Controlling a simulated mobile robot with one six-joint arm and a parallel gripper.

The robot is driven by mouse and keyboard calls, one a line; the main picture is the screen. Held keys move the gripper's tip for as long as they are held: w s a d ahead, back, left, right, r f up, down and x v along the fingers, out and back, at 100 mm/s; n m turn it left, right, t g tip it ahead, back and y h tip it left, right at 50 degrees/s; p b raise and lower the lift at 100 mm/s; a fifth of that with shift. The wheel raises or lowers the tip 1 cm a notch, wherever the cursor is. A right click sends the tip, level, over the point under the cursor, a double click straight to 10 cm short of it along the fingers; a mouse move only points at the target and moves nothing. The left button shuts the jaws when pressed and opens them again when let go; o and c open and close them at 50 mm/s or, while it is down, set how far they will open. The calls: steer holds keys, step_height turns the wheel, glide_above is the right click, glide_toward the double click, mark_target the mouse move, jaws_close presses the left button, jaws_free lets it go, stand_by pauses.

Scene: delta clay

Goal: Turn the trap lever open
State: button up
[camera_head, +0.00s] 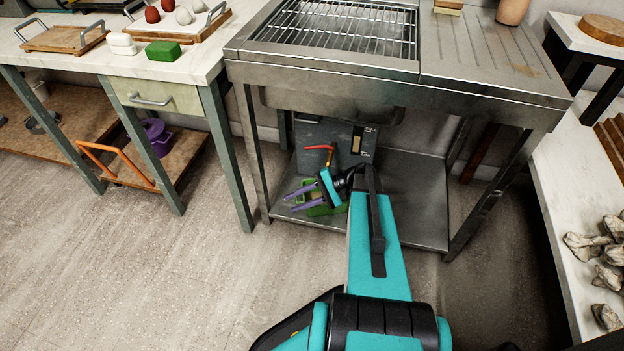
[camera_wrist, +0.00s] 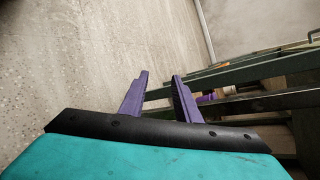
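A grey trap box (camera_head: 340,135) stands under the steel sink, with a pale gauge strip and small lettering on its front. A red lever (camera_head: 318,147) sticks out to the left across its front, with a yellow-orange part bending down at its right end. My gripper (camera_head: 287,202) is below and left of the lever, its purple fingers pointing left, apart and empty. The wrist view shows the fingers spread (camera_wrist: 160,76) with nothing between them. The lever does not show in the wrist view. My wrist hides part of the box's lower front.
The sink stand has a low steel shelf (camera_head: 415,205) and legs on both sides. A green object (camera_head: 325,208) lies on the shelf just beneath my gripper. A workbench (camera_head: 60,45) stands left; a white table (camera_head: 575,225) stands right. Floor (camera_head: 215,265) in front is clear.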

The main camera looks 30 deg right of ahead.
steer(key=s+a+f+n+g+h, duration=0.45)
steer(key=s+a+f+g, duration=0.25)
steer(key=s+a+f, duration=0.65)
steer(key=s+a+f+n+g+h, duration=0.3)
steer(key=s+f+n+h, duration=0.4)
steer(key=s, duration=0.4)
steer(key=shift+s+a+n, duration=0.3)
steer(key=shift+a+n, duration=0.05)
steer(key=shift+a, duration=0.1)
steer(key=shift+a+h, duration=0.15)
steer(key=shift+h, duration=0.1)
